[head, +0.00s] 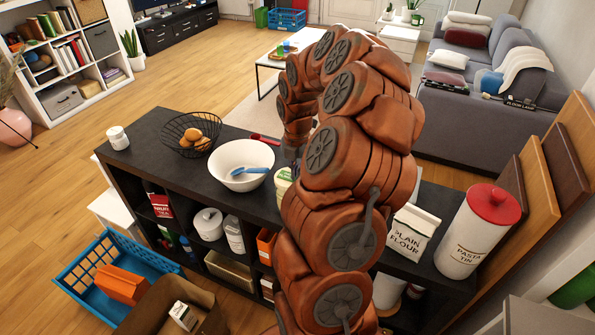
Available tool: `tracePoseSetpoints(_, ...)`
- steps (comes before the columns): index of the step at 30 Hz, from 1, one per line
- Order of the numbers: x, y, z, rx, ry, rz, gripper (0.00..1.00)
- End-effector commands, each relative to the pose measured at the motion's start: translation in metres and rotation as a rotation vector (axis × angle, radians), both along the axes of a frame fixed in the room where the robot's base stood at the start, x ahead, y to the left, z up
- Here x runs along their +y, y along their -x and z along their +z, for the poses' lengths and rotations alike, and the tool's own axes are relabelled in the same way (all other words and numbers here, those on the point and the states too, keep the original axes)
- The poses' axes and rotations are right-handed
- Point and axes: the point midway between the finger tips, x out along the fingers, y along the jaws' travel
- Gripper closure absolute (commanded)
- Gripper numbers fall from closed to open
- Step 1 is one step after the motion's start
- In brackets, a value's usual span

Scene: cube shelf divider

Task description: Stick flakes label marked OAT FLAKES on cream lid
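My copper-coloured arm fills the middle of the head view and bends down toward the black shelf top. A small dark part of my gripper (291,153) shows at the arm's left edge; its fingers are hidden, so I cannot tell whether it is open or holds anything. Below it, a pale cream and greenish object (283,182) stands on the shelf top, right of the white bowl. My arm covers most of it, and I cannot tell whether it bears the cream lid. I see no label marked OAT FLAKES.
The black cube shelf (140,140) carries a white jar (117,138), a wire basket (172,146), a white bowl (231,175) with a blue utensil, a PLAIN FLOUR bag (409,233) and a red-lidded PASTA TIN (468,245). Boards (568,150) lean at right. A blue crate (75,277) stands on the floor.

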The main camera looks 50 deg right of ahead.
Motion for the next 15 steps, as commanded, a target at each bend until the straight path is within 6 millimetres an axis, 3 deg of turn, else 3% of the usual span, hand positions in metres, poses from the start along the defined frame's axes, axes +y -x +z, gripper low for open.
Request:
tracePoseSetpoints(12, 0.0005, 0.0003, -0.0012, 0.002, -0.002, 0.0, 1.0)
tracePoseSetpoints(15, 0.0006, 0.0002, -0.0011, 0.002, -0.002, 0.0, 0.87)
